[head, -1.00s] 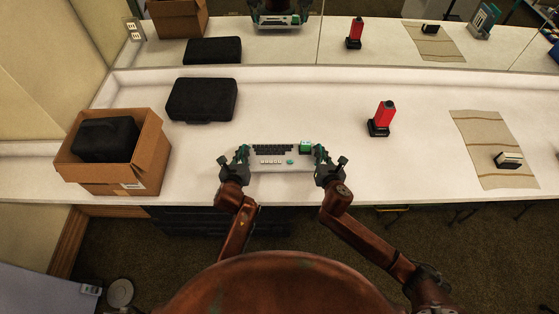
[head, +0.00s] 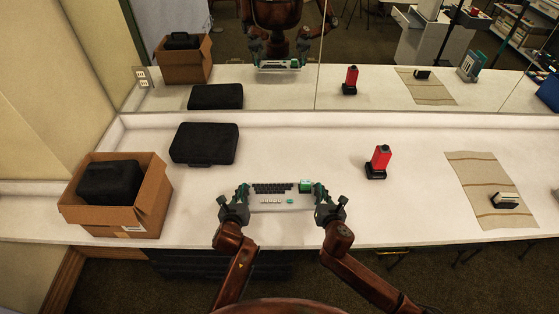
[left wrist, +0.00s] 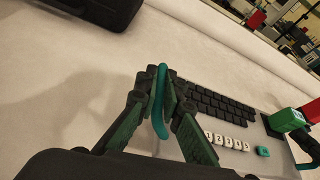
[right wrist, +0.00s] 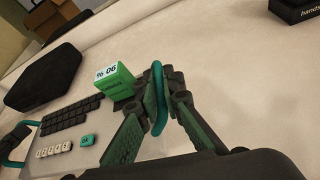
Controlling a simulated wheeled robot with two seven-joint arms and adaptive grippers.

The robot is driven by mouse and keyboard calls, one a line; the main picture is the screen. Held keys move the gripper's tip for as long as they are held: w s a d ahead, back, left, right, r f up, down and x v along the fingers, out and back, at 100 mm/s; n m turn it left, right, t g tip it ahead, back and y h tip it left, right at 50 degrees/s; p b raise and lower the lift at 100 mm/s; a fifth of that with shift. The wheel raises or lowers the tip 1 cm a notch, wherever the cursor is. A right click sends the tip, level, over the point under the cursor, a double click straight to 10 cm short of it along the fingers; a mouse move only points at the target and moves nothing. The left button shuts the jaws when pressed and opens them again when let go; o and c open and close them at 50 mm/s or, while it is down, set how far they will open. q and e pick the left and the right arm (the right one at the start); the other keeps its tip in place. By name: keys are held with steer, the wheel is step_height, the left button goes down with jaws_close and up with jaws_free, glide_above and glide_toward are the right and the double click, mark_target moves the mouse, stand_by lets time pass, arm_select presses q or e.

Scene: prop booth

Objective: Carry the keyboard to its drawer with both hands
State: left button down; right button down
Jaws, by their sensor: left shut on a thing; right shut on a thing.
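The keyboard (head: 280,203) is a pale grey board with dark keys, a row of white keys, a teal key and a teal handle at each end. It is at the counter's front; I cannot tell whether it touches the surface. A green block (head: 306,187) sits on its far right corner. My left gripper (head: 243,195) is shut on the left handle (left wrist: 159,100). My right gripper (head: 319,193) is shut on the right handle (right wrist: 158,98). A dark drawer-like unit (head: 215,264) shows below the counter, partly behind my left arm.
A cardboard box (head: 150,207) holding a black case (head: 108,183) stands at the left. Another black case (head: 204,144) lies behind the keyboard. A red device (head: 380,160) stands to the right, near a striped cloth (head: 470,170) bearing a small object (head: 505,200). A mirror lines the back.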

arm_select(q)
steer(key=shift+r, duration=0.2)
arm_select(e)
steer(key=shift+r, duration=0.15)
